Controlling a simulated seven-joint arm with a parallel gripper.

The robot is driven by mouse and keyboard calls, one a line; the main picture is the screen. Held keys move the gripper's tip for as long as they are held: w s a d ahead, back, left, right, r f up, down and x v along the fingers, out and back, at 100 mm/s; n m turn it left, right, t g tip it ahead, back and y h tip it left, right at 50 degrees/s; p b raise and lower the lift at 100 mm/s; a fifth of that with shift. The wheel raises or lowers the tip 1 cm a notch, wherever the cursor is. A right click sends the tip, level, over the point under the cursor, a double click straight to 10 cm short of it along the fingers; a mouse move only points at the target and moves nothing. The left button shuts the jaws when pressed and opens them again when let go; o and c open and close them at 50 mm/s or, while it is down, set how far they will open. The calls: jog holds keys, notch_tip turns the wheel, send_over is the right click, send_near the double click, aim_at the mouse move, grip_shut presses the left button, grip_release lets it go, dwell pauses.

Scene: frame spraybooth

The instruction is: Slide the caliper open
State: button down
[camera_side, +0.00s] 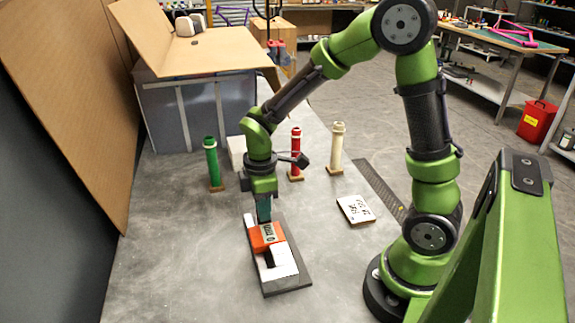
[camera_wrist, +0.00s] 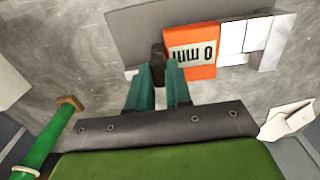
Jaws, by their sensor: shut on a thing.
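The caliper has an orange slider (camera_side: 262,241) on a white body (camera_side: 279,263) and lies on a dark board (camera_side: 292,284). In the wrist view the orange slider (camera_wrist: 204,67) has a label on which "0" and "mm" can be read, and white parts (camera_wrist: 245,40) extend to its right. My gripper (camera_side: 264,220) points down at the far end of the caliper. In the wrist view its teal fingers (camera_wrist: 159,88) are shut on a dark tab (camera_wrist: 157,62) at the left edge of the orange slider. The fingers partly hide the tab.
Green (camera_side: 212,162), red (camera_side: 296,153) and cream (camera_side: 336,146) posts stand behind the caliper. A white card with black marks (camera_side: 355,209) lies to the right, near a dark ruler-like strip (camera_side: 381,187). The grey table left of the board is clear.

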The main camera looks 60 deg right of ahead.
jog(key=shift+w+d, duration=1.55)
jog(key=shift+w, duration=0.25)
jog(key=c, duration=1)
grip_release()
jog(key=shift+c, duration=0.2)
jog(key=shift+r, duration=0.15)
notch_tip(320, 180, up, 17)
